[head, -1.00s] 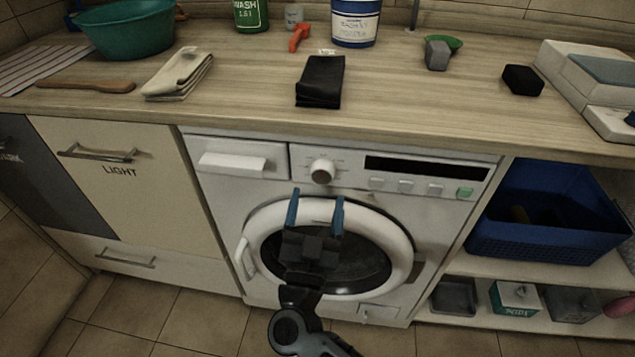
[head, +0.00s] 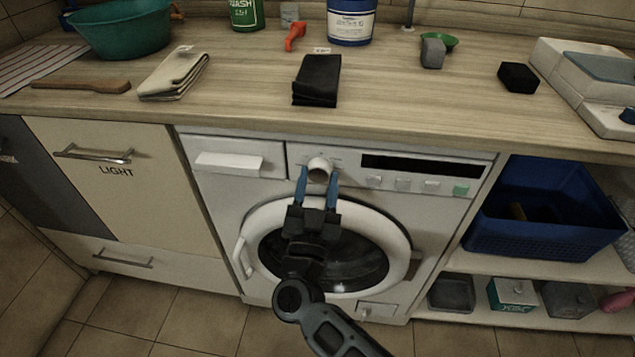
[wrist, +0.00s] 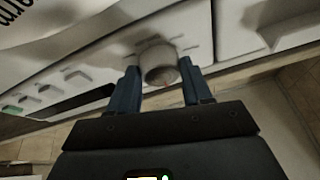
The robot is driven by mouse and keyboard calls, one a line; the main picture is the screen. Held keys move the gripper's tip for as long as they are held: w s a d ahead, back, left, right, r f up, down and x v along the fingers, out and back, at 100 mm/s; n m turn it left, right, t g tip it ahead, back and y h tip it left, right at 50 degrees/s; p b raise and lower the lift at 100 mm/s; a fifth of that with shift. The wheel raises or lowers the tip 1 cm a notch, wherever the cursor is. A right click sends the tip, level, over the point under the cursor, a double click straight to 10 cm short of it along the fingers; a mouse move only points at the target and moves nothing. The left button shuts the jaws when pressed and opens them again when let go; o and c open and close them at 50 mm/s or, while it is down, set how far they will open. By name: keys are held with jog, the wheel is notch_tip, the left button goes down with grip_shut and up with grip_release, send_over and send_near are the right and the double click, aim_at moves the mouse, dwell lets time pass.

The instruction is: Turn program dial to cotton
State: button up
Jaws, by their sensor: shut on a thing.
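The program dial (head: 319,167) is a round, light knob on the white washing machine's front panel (head: 283,160), left of the dark display. In the wrist view the dial (wrist: 158,62) sits between the two blue fingers, with a small red mark on its face. My gripper (head: 318,178) is at the dial, its fingers on either side of it and shut on it. The labels around the dial are too small to read, so I cannot tell which program it points to.
The round door (head: 402,245) is below the dial, behind my gripper. The detergent drawer (head: 232,160) is left of the dial. The display (head: 415,165) and several buttons (head: 402,184) are to its right. The wooden counter (head: 400,115) overhangs above.

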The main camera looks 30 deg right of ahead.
jog(key=c, duration=0.4)
jog(key=shift+m, duration=0.5)
jog(key=m+g+h, duration=0.1)
jog(key=m, duration=0.1)
jog(key=m+g+h+b, duration=0.1)
jog(key=m, duration=0.2)
jog(key=shift+w+a, duration=0.1)
jog(key=shift+a, duration=0.1)
jog(key=shift+w+a+r+m+g+h+b, duration=0.1)
jog(key=shift+m+g+h+b, duration=0.15)
jog(key=shift+m+g, duration=0.9)
jog(key=shift+r+m+g+h+b, duration=0.15)
jog(key=shift+m+g+h, duration=0.15)
jog(key=shift+m, duration=1.65)
jog(key=shift+f, duration=0.1)
jog(key=o, duration=1)
